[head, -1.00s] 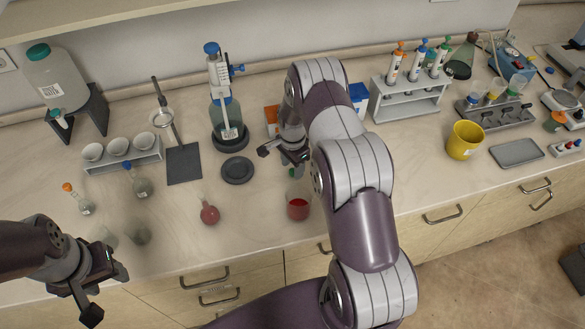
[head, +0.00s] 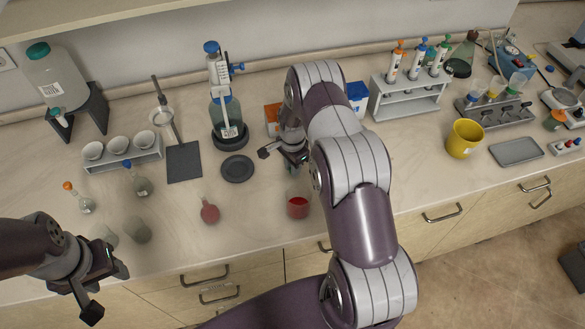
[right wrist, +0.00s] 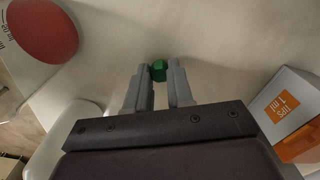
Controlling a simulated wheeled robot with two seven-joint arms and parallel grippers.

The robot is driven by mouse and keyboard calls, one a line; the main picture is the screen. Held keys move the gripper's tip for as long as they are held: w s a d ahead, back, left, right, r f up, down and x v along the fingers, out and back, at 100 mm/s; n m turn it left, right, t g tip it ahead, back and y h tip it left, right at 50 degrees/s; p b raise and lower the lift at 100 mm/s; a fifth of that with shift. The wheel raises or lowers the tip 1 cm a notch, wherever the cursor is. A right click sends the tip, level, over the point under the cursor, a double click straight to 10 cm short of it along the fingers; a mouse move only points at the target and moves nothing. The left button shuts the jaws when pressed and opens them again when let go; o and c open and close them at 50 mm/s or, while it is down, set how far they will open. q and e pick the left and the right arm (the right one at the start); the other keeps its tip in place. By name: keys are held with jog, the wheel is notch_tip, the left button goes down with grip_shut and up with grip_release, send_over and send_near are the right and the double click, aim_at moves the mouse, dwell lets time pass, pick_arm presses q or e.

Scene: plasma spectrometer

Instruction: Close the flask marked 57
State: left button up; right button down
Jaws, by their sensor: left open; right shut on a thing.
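My right gripper (head: 283,158) is over the bench beside the red-filled beaker. In the right wrist view its fingers (right wrist: 159,80) are shut on a small green stopper (right wrist: 158,70) at their tips. A small round flask with red liquid (head: 209,212) stands left of the beaker, with no stopper on its neck. A flask with an orange stopper (head: 86,204) and a flask with a blue stopper (head: 141,186) stand further left. No number 57 is readable on any flask. My left gripper (head: 103,284) is open and empty at the bench's front left.
The red beaker (head: 298,207) stands close to my right gripper; a tip box (right wrist: 286,106) is on its other side. A dark round plate (head: 237,169) lies behind the red flask. Bench around the red flask is clear.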

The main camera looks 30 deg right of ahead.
jog(key=shift+w+r, duration=0.1)
jog(key=shift+r, duration=0.2)
notch_tip(320, 180, up, 9)
jog(key=b, duration=0.3)
jog(key=shift+r, duration=0.2)
